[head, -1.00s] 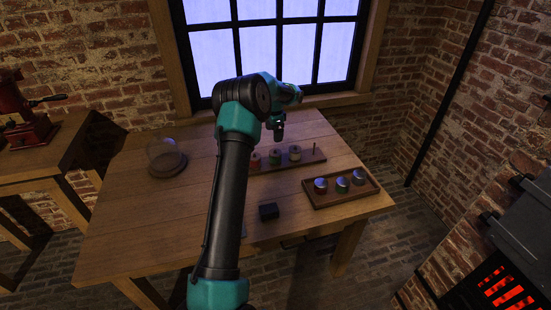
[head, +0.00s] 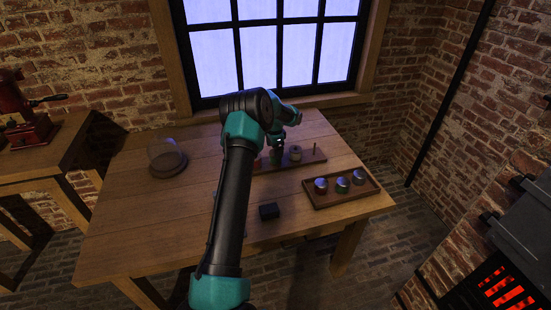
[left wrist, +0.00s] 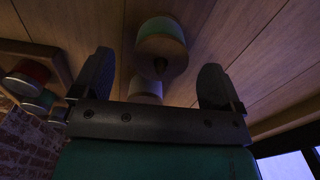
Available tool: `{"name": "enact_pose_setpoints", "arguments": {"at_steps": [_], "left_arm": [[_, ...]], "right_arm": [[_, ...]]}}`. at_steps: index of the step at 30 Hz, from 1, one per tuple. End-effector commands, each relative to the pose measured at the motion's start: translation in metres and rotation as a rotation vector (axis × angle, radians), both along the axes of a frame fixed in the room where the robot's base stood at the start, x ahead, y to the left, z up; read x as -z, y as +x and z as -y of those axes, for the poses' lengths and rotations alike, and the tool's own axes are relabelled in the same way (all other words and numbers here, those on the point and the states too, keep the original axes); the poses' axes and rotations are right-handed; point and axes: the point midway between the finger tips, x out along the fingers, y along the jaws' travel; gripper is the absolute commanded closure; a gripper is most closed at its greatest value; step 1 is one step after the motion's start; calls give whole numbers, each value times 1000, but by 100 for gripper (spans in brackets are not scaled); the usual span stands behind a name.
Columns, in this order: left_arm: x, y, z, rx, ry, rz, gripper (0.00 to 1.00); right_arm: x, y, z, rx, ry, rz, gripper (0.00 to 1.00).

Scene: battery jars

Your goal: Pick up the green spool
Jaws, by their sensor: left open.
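The green spool (left wrist: 160,32) shows in the left wrist view, with a green side and a pale end, and a dark peg tip sticks out of it. In the head view it is mostly hidden by my left gripper (head: 277,150), which is over the wooden peg rack (head: 307,160). In the left wrist view my left gripper (left wrist: 155,85) has its two dark fingers wide apart. The spool appears between and beyond them, apart from both. My right gripper is not in view.
A tan spool (head: 295,154) stands right of my gripper on the rack, with a bare peg (head: 314,149) beyond. A wooden tray (head: 325,200) holds several jars. A dark block (head: 269,211) and a glass dome (head: 164,155) are on the table.

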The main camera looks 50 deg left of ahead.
Motion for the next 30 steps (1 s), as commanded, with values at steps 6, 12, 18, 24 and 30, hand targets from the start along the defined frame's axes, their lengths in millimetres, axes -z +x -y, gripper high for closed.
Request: {"name": "enact_pose_setpoints", "arguments": {"at_steps": [6, 12, 18, 24, 30], "left_arm": [[27, 1, -1, 0, -1, -3, 8], [47, 2, -1, 0, 1, 0, 8], [49, 2, -1, -1, 1, 2, 8], [49, 2, -1, 0, 1, 2, 8], [49, 1, -1, 0, 2, 1, 17]], "right_arm": [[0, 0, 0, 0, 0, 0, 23], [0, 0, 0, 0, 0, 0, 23], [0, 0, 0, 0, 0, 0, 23], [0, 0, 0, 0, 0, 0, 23], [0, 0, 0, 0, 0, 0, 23]]}}
